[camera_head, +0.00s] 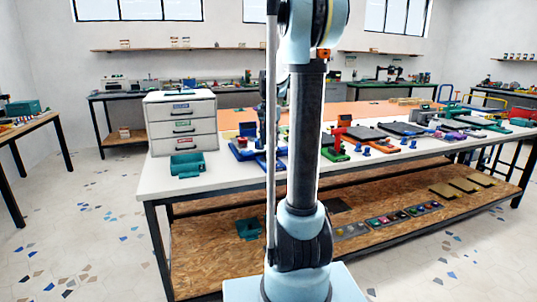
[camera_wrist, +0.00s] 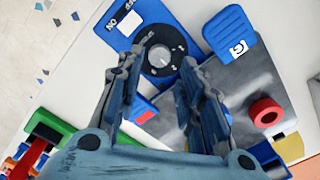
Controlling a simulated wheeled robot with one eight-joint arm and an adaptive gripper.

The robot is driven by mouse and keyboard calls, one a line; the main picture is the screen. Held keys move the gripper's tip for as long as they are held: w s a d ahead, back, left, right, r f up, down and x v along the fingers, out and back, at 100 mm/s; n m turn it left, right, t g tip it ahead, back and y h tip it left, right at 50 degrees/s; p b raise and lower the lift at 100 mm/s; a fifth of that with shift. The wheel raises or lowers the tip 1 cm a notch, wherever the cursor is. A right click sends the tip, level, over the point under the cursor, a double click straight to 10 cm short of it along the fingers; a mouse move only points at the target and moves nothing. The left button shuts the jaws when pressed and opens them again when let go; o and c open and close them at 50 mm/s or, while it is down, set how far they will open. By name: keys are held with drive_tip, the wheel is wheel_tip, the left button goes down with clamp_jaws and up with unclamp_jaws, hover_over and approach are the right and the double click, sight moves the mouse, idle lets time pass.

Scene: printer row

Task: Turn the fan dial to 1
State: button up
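In the wrist view, a round black dial (camera_wrist: 159,57) with a grey centre sits on a blue panel (camera_wrist: 184,82), with small pale marks around it. I cannot read which mark it points to. My gripper (camera_wrist: 157,62) is open, its two fingers apart, coming in from the bottom of the view. The fingertips appear on either side of the dial, with a gap to each. I cannot tell how far above the panel they are. In the head view, my arm blocks part of the table, and I cannot make out the dial there.
A blue lettered pad (camera_wrist: 231,34) and a red ring-shaped knob (camera_wrist: 265,111) lie right of the dial. A green block (camera_wrist: 48,129) is at lower left. In the head view, several devices crowd the white worktable (camera_head: 220,178), with a drawer unit (camera_head: 181,122) at its left.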

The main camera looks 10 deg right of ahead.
sight(269, 155)
drive_tip(key=shift+f, duration=2.55)
drive_tip(key=c, duration=0.8)
